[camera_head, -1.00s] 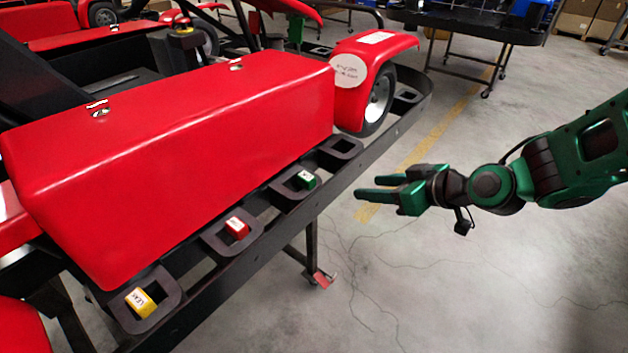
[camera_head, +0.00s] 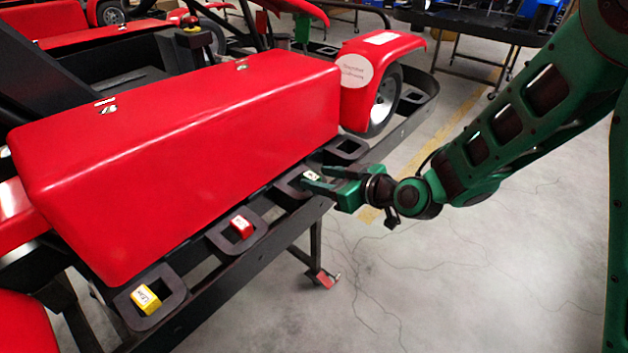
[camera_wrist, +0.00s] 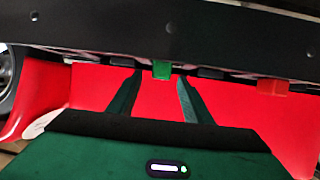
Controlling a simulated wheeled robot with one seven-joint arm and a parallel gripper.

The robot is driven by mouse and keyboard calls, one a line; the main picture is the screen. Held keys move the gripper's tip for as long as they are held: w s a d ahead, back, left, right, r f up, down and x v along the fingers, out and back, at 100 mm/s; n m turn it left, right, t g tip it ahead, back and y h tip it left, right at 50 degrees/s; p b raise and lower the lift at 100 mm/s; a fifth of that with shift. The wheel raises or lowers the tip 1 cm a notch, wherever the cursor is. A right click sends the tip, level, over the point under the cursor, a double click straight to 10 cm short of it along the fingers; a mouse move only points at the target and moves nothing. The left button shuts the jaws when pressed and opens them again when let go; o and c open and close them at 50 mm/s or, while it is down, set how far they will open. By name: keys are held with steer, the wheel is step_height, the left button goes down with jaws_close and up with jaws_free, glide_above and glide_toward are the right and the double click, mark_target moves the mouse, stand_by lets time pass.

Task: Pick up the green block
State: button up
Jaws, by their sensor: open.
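The green block (camera_wrist: 161,70) shows between the two fingertips of my gripper (camera_wrist: 159,84) in the wrist view, just beyond them. In the head view the green block (camera_head: 311,175) sits in a dark holder on the kart's side rail, with only its white labelled top clear. My gripper (camera_head: 308,180) is open, its green fingers reaching in from the right at the block. The fingers hide most of the block, and I cannot tell whether they touch it.
A red block (camera_head: 242,227) and a yellow block (camera_head: 145,298) sit in holders nearer along the dark rail (camera_head: 232,292). The large red kart body (camera_head: 180,150) rises right behind the holders. An empty holder (camera_head: 348,149) lies farther along. Open floor is to the right.

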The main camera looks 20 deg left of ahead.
mark_target(313, 177)
steer(key=x, duration=0.3)
steer(key=shift+f, duration=0.1)
steer(key=c, duration=1.1)
